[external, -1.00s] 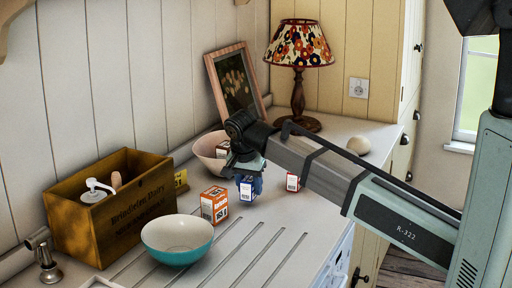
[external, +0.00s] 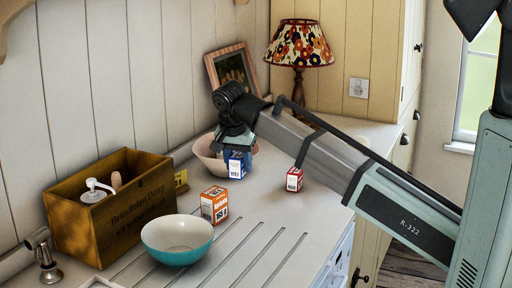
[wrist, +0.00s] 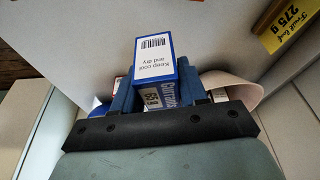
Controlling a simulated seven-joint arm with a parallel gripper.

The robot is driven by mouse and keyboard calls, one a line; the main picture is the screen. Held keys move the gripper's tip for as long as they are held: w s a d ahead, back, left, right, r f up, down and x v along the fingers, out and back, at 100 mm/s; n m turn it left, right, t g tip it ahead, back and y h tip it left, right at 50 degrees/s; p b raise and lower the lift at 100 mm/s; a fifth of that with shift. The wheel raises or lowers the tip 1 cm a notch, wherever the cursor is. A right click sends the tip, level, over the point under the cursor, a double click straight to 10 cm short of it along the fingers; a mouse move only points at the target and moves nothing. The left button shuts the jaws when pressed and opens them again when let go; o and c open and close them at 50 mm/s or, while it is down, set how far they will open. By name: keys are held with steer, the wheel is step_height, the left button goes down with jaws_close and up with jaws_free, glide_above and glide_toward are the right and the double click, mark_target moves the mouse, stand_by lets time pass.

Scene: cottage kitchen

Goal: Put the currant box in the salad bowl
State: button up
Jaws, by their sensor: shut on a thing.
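The blue-and-white currant box (external: 237,165) hangs under my gripper (external: 236,146), in front of the pale pink bowl (external: 207,153) in the external view. In the wrist view the box (wrist: 155,62) sits between the two fingers of my gripper (wrist: 157,90), with a "Keep cool and dry" label showing. My gripper is shut on it. The pink bowl's rim also shows in the wrist view (wrist: 236,84). A teal bowl with a white inside (external: 178,247) stands at the front. I cannot tell from looks alone which one is the salad bowl.
An orange box (external: 213,205) stands between the bowls. A red-and-white box (external: 294,179) stands to the right. A wooden crate (external: 128,223) with a pump bottle is at left. A lamp (external: 299,60) and a picture frame (external: 213,75) stand behind. The grooved counter is clear at front right.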

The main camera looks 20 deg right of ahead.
mark_target(176, 241)
steer(key=s+a+n+g+y, duration=0.2)
steer(key=s+a+n+y, duration=0.3)
steer(key=s+a+n, duration=1.5)
steer(key=shift+n+t, duration=0.3)
steer(key=shift+n, duration=0.1)
steer(key=shift+d+x, duration=0.2)
steer(key=shift+x, duration=1.3)
steer(key=shift+d+x, duration=0.2)
steer(key=shift+x, duration=1.35)
steer(key=shift+d+x, duration=0.2)
steer(key=shift+x, duration=1.3)
steer(key=shift+s+f, duration=0.2)
steer(key=shift+f, duration=0.15)
steer(key=o, duration=1.1)
steer(key=shift+r, duration=0.1)
steer(key=v, duration=1.2)
steer(key=shift+d, duration=0.1)
